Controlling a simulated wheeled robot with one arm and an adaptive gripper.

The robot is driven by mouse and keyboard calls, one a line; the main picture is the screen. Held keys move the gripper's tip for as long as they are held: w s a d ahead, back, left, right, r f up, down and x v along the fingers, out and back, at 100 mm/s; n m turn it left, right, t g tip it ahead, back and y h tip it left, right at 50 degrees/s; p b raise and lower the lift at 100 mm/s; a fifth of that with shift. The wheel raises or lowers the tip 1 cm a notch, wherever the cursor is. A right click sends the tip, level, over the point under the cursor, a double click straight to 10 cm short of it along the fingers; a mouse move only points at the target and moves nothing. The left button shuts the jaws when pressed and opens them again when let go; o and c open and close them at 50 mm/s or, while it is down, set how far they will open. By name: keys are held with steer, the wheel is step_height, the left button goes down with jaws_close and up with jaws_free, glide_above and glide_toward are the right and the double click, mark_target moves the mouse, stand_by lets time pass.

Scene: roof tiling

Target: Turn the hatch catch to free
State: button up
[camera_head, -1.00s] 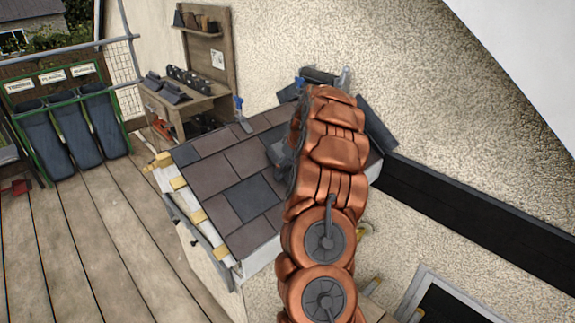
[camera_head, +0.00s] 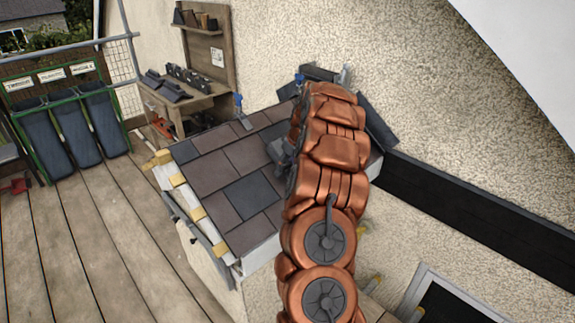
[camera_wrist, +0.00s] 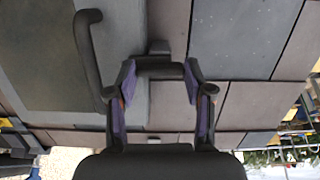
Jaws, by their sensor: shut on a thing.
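The hatch catch (camera_wrist: 160,68), a short dark grey bar with a small block behind it, lies between my gripper's (camera_wrist: 160,80) two fingers in the wrist view. The purple finger pads close on its two ends. The hatch (camera_wrist: 65,55) is the flat dark panel with a grey frame at the left of that view. A curved dark handle (camera_wrist: 88,55) stands at the hatch's side, left of my left finger. In the head view my copper arm hides most of the hatch and the catch; my gripper is mostly hidden there too.
Brown and grey slates (camera_head: 225,165) cover the small roof around the hatch. Blue-handled tools (camera_head: 239,108) stand at its upper edge. A wooden workbench (camera_head: 205,70) is by the wall, and bins (camera_head: 75,130) stand on the open plank deck (camera_head: 100,230) at left.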

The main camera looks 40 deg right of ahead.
steer(key=n+b, duration=0.1)
steer(key=b, duration=0.2)
steer(key=shift+f+b, duration=0.3)
steer(key=shift+f, duration=0.05)
steer(key=n+b, duration=0.3)
steer(key=b, duration=0.2)
steer(key=shift+h, duration=0.4)
steer(key=n+b, duration=0.3)
steer(key=b, duration=0.1)
steer(key=shift+a+t+h, duration=0.15)
steer(key=shift+t+h, duration=0.15)
steer(key=n+b, duration=0.2)
steer(key=n, duration=0.2)
steer(key=n+t+h+b, duration=0.1)
steer(key=n+b, duration=0.1)
steer(key=n, duration=0.3)
steer(key=shift+s+r+n+t, duration=0.15)
steer(key=shift+s+n+t, duration=0.05)
steer(key=shift+n+t, duration=0.1)
steer(key=o, duration=1.2)
steer(key=shift+c, duration=0.2)
